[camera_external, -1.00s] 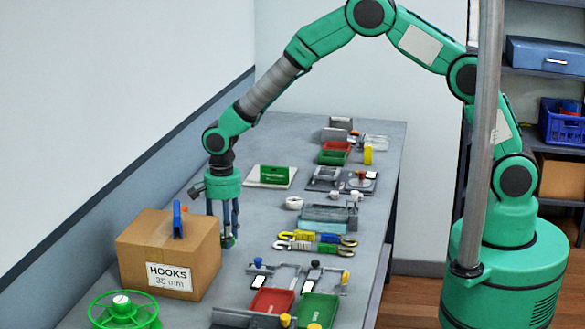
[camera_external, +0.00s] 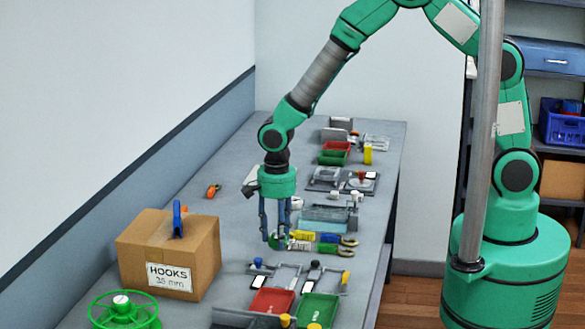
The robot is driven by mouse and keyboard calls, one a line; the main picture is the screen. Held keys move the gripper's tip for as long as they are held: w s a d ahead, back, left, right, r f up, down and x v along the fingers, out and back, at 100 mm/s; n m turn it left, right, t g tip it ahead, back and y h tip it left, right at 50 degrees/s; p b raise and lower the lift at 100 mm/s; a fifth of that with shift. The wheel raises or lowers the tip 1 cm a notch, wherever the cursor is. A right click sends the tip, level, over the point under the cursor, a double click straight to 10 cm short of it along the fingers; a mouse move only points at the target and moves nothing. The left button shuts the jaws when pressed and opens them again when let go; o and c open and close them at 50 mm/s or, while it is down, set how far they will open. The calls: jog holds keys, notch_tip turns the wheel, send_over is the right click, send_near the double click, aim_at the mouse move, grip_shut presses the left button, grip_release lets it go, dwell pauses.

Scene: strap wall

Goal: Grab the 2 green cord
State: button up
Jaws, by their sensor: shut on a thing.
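My gripper (camera_external: 275,239) points down over the middle of the table, right of the cardboard box. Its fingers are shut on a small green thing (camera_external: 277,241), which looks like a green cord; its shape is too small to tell. Two hooked straps (camera_external: 328,243) lie side by side just right of the fingertips, with yellow, blue and green parts. The fingers hide their left ends, and I cannot tell whether the held thing touches them.
A cardboard box (camera_external: 150,255) marked HOOKS with a blue item on top stands at left. A green reel (camera_external: 125,311) is in front. Red bin (camera_external: 272,301) and green bin (camera_external: 318,309) stand near the front. An orange item (camera_external: 213,190) lies on clear table behind.

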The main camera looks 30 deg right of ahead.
jog(key=shift+s+d, duration=0.4)
